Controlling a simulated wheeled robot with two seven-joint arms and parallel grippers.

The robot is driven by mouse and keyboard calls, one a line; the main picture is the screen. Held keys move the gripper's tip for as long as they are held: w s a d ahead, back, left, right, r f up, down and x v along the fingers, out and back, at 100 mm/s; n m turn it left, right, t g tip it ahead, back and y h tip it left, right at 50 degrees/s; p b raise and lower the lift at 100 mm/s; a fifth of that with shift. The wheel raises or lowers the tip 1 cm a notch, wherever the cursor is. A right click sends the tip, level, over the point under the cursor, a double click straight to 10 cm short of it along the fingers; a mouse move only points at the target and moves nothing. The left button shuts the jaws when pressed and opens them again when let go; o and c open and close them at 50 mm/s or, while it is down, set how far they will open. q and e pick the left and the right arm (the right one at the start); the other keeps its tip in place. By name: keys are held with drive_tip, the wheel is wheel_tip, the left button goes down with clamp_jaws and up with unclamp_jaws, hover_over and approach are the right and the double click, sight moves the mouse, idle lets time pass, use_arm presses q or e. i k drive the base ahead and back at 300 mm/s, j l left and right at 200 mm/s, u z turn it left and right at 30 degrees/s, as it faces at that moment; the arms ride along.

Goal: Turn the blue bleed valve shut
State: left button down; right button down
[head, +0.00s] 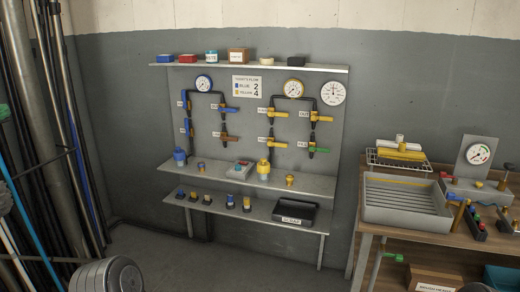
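A grey panel (256,132) on the wall carries a blue-side pipe run on the left and a yellow-side run on the right. The blue side has upright blue valve handles at its left, an upper one (185,102) and a lower one (188,126), and a level blue handle (228,110) at its right. A brown handle (229,138) sits below that one. Their tags are too small to read, so I cannot tell which is the bleed valve. A blue-capped fitting (180,157) stands on the shelf below. Neither gripper is in view.
A sign (247,86) gives blue 2 and yellow 4. The lower shelf (250,205) holds small fittings and a black tray (295,212). A wooden bench (368,222) with a grey tray (405,202) stands at right. Poles and pipes (50,120) crowd the left. Floor before the panel is clear.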

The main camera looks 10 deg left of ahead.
sight(183, 93)
drive_tip(key=i+j+u, duration=0.2)
drive_tip(key=i+j, duration=0.15)
drive_tip(key=i, duration=0.2)
drive_tip(key=i+j+u, duration=0.25)
drive_tip(key=i, duration=0.25)
drive_tip(key=i+j+u, duration=0.2)
drive_tip(key=i, duration=0.4)
drive_tip(key=z, duration=0.75)
drive_tip(key=i+j+z, duration=0.3)
drive_tip(key=j, duration=0.15)
drive_tip(key=j+z, duration=0.3)
drive_tip(key=j, duration=0.2)
drive_tip(key=i+j+z, duration=0.1)
drive_tip(key=j+z, duration=0.2)
drive_tip(key=j, duration=0.2)
